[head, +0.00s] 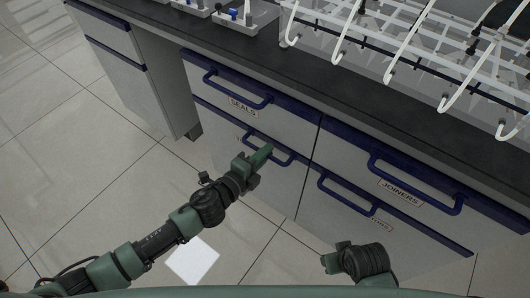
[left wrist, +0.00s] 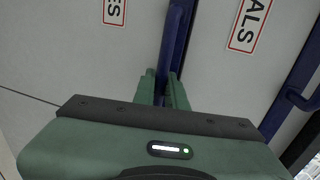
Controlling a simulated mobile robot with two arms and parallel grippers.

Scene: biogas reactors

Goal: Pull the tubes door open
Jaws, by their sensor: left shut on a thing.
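The tubes door (head: 240,165) is the grey lower front below the drawer marked SEALS, and it looks flush with the cabinet. Its blue handle (head: 284,158) runs along its top; it also shows in the left wrist view (left wrist: 176,35). A label ending in "ES" (left wrist: 115,10) is on the door face. My left gripper (head: 262,156) is shut on this handle, with a finger on either side of it in the left wrist view (left wrist: 162,90). My right gripper (head: 331,262) is low in the head view, away from the handles; its fingers are not clear.
The SEALS drawer (head: 230,95) is directly above, with its own blue handle (head: 236,92). To the right are the JOINERS drawer (head: 350,150) and another lower front (head: 345,215). A dark worktop (head: 300,70) carries a white rack (head: 420,50). The tiled floor (head: 90,150) is open at left.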

